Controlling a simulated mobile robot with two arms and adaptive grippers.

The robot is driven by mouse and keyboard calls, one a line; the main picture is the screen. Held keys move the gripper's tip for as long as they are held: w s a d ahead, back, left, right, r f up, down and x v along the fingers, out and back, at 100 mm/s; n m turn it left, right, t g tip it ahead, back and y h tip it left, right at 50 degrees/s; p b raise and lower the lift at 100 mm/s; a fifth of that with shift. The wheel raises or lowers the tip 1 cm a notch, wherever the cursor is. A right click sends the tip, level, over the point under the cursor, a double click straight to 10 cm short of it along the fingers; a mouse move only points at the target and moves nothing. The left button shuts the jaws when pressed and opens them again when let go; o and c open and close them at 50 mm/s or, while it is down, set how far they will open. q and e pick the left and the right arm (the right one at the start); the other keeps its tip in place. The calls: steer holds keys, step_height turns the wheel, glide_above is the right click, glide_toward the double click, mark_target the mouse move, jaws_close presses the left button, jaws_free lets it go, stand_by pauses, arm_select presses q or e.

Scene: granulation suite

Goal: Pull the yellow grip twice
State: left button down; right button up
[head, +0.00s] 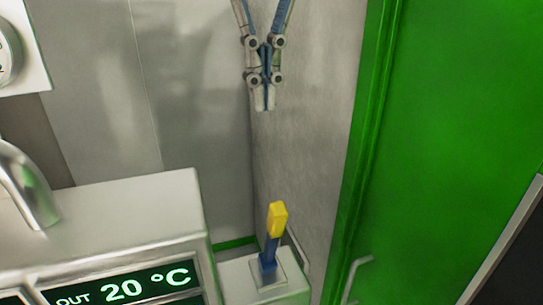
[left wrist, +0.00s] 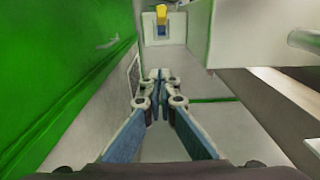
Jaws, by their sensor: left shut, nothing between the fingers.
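The yellow grip (head: 278,218) tops a short blue lever that stands nearly upright on a small white box (head: 238,283). In the left wrist view the yellow grip (left wrist: 162,13) shows at the top, beyond the fingertips. My left gripper (head: 265,106) hangs pointing down above the grip in the head view, clearly apart from it. Its fingers are shut with nothing between them, and the closed fingertips also show in the left wrist view (left wrist: 159,76). My right gripper is in neither view.
A white unit with a display (head: 122,289) reading "OUT 20 °C" stands left of the lever box. A curved metal pipe (head: 28,190) rises at its left. A large green panel (head: 455,120) fills the right side, with a metal handle (head: 354,276) low down. A grey wall stands behind.

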arm_select(q)
steer(key=s, duration=0.3)
glide_above(272, 242)
steer(key=w, duration=0.2)
step_height(272, 242, down, 10)
steer(key=shift+d+f, duration=0.1)
steer(key=shift+f, duration=0.25)
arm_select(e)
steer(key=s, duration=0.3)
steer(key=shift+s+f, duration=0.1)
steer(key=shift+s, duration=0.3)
